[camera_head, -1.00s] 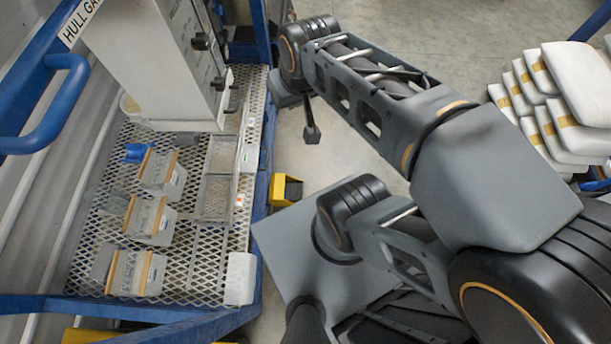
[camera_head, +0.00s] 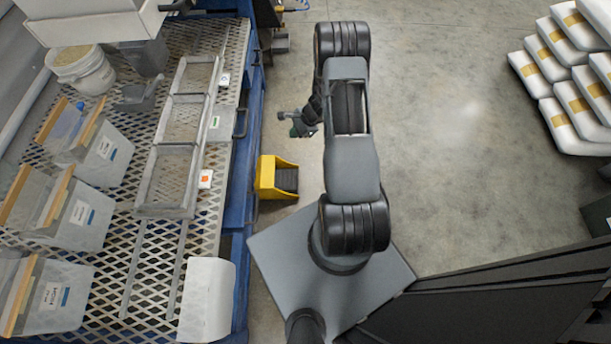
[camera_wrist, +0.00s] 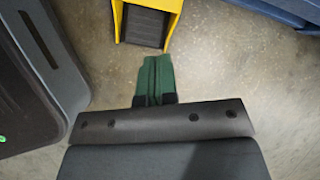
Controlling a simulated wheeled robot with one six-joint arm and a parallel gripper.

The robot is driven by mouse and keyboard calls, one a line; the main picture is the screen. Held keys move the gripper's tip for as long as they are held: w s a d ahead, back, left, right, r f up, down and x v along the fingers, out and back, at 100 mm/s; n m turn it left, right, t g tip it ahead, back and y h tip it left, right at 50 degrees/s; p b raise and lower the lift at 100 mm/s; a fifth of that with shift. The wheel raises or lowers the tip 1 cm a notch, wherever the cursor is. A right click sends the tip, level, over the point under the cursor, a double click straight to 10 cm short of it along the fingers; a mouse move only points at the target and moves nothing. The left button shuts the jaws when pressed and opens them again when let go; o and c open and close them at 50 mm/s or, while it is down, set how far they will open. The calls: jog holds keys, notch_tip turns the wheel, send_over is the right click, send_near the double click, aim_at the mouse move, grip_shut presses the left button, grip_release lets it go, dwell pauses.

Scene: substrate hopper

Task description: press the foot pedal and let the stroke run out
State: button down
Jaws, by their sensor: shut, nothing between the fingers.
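The foot pedal has a yellow housing (camera_head: 268,180) and a dark ribbed tread (camera_head: 287,181). It sits on the floor beside the blue bench frame, with its open side to the right. In the wrist view its yellow housing (camera_wrist: 121,22) and dark tread (camera_wrist: 146,26) show at the top of the picture. My gripper (camera_wrist: 154,62) has green fingers, shut together with nothing between them, pointing towards the pedal and apart from it in the picture. In the head view my gripper (camera_head: 297,121) hangs beyond the pedal, partly hidden by my arm.
A mesh-topped blue bench (camera_head: 127,258) runs along the left with clear bins, a three-part tray (camera_head: 181,118) and a white bucket (camera_head: 82,70). White sacks (camera_head: 570,120) are stacked at right. The concrete floor (camera_head: 460,140) between is clear.

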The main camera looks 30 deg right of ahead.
jog(key=s+d+f+m+b, duration=0.1)
jog(key=s+f+m+b, duration=0.15)
jog(key=f, duration=0.75)
jog(key=s+d+f+m+b, duration=0.1)
jog(key=s+f+m+b, duration=0.15)
jog(key=f, duration=0.75)
jog(key=shift+w+b+x, duration=0.2)
jog(key=shift+b+x, duration=1.3)
jog(key=shift+x, duration=0.65)
jog(key=shift+w+b+x, duration=0.15)
jog(key=shift+b+x, duration=1.3)
jog(key=shift+x, duration=0.75)
jog(key=shift+r, duration=0.15)
jog(key=shift+a, duration=0.1)
